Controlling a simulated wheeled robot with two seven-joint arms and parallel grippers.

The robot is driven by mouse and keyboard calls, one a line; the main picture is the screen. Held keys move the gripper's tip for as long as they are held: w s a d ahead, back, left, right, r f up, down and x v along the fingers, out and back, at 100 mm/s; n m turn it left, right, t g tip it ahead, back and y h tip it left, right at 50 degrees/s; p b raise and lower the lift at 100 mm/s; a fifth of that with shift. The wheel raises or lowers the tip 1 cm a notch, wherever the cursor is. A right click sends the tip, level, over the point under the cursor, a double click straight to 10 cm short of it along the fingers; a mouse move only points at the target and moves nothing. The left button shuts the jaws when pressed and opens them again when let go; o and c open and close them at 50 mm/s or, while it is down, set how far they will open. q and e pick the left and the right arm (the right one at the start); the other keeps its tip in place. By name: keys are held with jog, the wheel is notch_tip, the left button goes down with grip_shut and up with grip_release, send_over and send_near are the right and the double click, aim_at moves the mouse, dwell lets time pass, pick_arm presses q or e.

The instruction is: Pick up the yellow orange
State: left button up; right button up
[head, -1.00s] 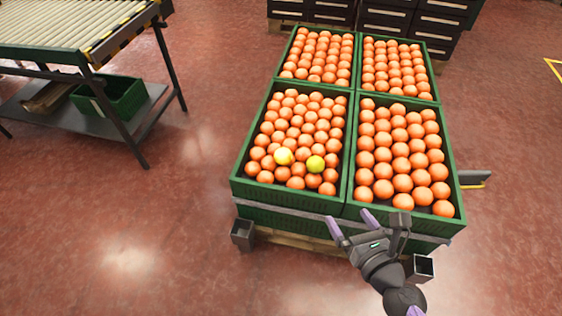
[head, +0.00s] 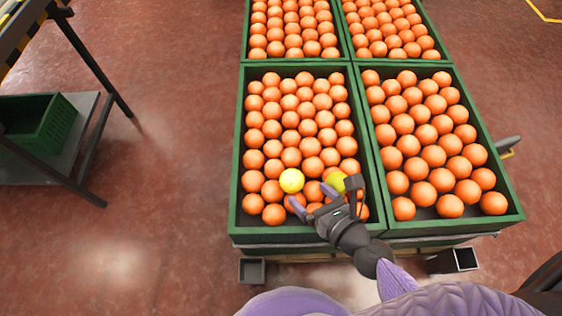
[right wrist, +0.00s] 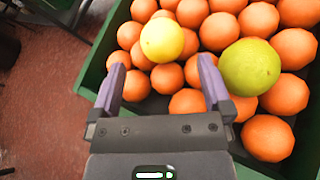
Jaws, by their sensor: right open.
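A pale yellow orange (head: 291,181) lies in the near-left green crate (head: 236,200), near its front. It also shows in the right wrist view (right wrist: 162,40), ahead of and between the fingers. A yellow-green orange (head: 337,181) lies to its right, partly hidden by my right gripper in the head view. In the right wrist view this greener fruit (right wrist: 249,66) is just right of the right finger. My right gripper (head: 309,199) is open over the front of this crate, with nothing held between its purple fingers. My left gripper is not in view.
Orange fruit fills the near-left crate around the two yellow ones. The near-right crate (head: 512,217) and two crates behind also hold oranges. Crate walls stand close around the gripper. A dark rack with a green bin (head: 40,125) is at left; the floor between is clear.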

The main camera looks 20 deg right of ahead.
aim_at(299, 187)
jog(key=b+x, duration=0.1)
jog(key=x, duration=0.2)
jog(key=f+b+x, duration=0.1)
jog(key=x, duration=0.2)
jog(key=shift+w+f, duration=0.1)
jog(key=shift+f, duration=0.05)
jog(key=shift+w+a, duration=0.15)
jog(key=shift+w, duration=0.2)
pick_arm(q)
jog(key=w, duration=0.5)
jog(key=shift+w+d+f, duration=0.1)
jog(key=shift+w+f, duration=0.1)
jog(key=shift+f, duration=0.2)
pick_arm(e)
jog(key=c, duration=1.1)
